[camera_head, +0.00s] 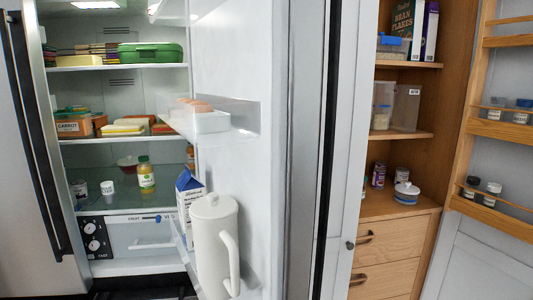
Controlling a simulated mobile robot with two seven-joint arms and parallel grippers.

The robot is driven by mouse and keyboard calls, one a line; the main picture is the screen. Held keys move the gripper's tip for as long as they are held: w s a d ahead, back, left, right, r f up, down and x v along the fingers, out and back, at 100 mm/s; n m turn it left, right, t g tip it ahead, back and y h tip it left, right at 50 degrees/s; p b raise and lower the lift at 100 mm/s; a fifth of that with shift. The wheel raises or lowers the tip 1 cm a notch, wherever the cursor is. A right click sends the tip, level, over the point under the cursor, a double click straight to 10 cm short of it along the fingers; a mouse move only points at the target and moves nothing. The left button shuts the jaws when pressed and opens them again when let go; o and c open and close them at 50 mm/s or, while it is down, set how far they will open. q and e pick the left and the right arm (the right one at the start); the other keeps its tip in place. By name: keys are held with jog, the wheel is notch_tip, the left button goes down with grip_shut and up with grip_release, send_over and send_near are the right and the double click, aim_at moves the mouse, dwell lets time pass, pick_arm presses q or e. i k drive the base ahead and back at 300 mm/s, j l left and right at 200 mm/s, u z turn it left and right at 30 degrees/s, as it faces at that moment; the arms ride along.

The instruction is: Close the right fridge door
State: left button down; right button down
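The right fridge door (240,62) stands wide open. Its white inner side faces left, and its grey edge (302,150) faces me. A dark vertical handle (329,150) shows along its outer side. The door's shelves hold a tray of eggs (196,118), a blue and white milk carton (187,205) and a tall white jug (213,248). The fridge interior (120,85) is open to view. Neither of my grippers is in view.
The left fridge door (18,180), with a black handle (36,140), is at the far left. Fridge shelves hold a green box (150,53) and a bottle (146,175). At right is an open wooden pantry (405,205) with drawers and a racked door (495,170).

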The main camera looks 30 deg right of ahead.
aim_at(260, 63)
jog(key=l+u, duration=0.15)
jog(key=l, duration=0.5)
jog(key=k+l+u, duration=0.1)
jog(key=l, duration=0.55)
jog(key=l+u, duration=0.15)
jog(key=l, duration=0.5)
jog(key=j+u, duration=0.1)
jog(key=j, duration=0.25)
